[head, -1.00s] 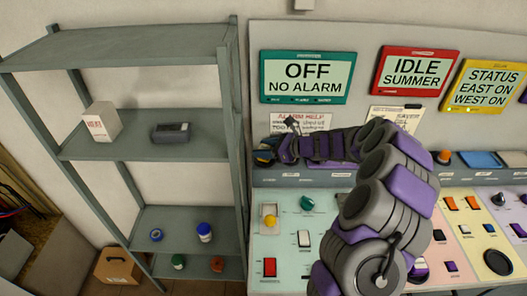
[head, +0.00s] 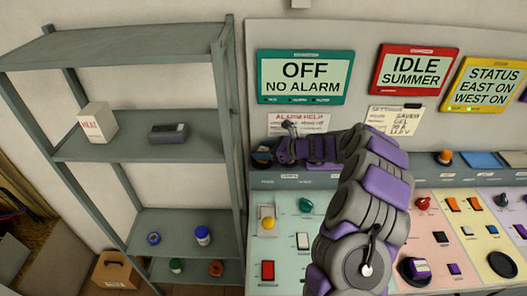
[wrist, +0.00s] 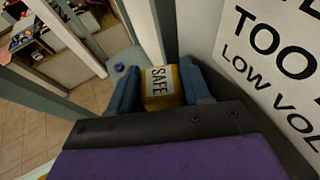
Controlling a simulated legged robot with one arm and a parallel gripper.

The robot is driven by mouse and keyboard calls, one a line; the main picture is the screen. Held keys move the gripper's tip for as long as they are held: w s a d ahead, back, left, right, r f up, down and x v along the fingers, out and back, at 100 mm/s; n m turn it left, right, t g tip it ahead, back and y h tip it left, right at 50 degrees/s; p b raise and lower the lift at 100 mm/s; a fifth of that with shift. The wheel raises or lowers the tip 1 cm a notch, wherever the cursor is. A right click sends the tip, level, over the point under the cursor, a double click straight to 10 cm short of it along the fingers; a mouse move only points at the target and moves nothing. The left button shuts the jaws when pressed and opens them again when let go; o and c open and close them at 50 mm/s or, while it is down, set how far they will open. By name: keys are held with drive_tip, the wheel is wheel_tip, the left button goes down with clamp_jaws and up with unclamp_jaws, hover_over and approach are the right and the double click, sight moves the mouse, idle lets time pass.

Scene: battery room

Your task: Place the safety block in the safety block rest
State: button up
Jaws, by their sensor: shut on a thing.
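The safety block (wrist: 160,87) is yellow with a white label reading SAFE. It sits between the two blue fingers of my gripper (wrist: 162,84), which is shut on it, in the wrist view. In the head view my gripper (head: 263,154) is at the left end of the ledge (head: 335,180) on the control panel, just below the alarm help note (head: 298,123). The block is mostly hidden there by my gripper. I cannot make out which part of the ledge is the safety block rest, or whether the block touches the ledge.
A grey shelf rack (head: 234,130) stands close to the left of my gripper, holding a white box (head: 97,123) and a dark device (head: 169,133). Below the ledge are panel switches and knobs, including a red switch (head: 267,271). An orange-topped item (head: 444,157) and blue tray (head: 480,160) lie farther right.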

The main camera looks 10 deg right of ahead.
drive_tip(key=o, duration=0.6)
drive_tip(key=shift+f, duration=0.1)
drive_tip(key=shift+o, duration=0.9)
drive_tip(key=shift+a, duration=0.25)
drive_tip(key=p+v, duration=0.3)
drive_tip(key=v, duration=0.9)
drive_tip(key=shift+d, duration=0.1)
